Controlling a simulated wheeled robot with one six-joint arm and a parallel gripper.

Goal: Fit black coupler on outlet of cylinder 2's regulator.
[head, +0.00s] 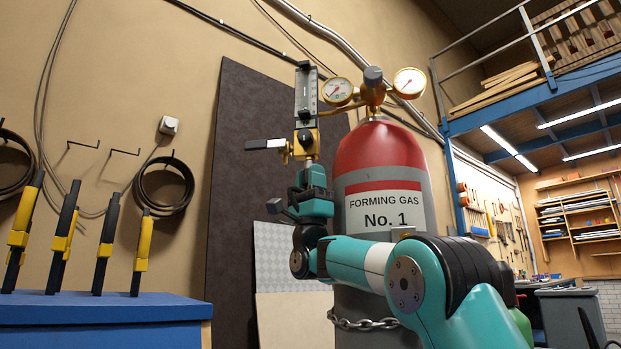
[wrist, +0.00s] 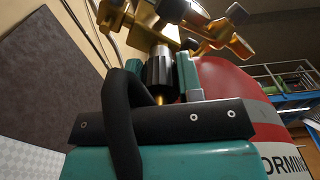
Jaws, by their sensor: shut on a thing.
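My gripper (head: 313,180) is raised beneath the regulator outlet, left of the red-topped grey cylinder labelled "FORMING GAS No. 1" (head: 386,190). In the wrist view its teal fingers are shut on the black coupler (wrist: 160,76), which stands upright with a silver collar on top. The collar is right under the brass outlet fitting (wrist: 150,36); I cannot tell whether it is seated or only touching. A black hose (wrist: 122,120) loops beside the coupler. The regulator (head: 372,94) has two round gauges and a clear flow tube (head: 306,92). I see no cylinder marked No. 2.
A black-and-white lever (head: 265,144) sticks out left of the outlet. A chain (head: 362,323) crosses the cylinder low down. A blue bench (head: 105,308) with several yellow-and-black tools stands at left. A dark panel (head: 250,130) leans on the wall behind.

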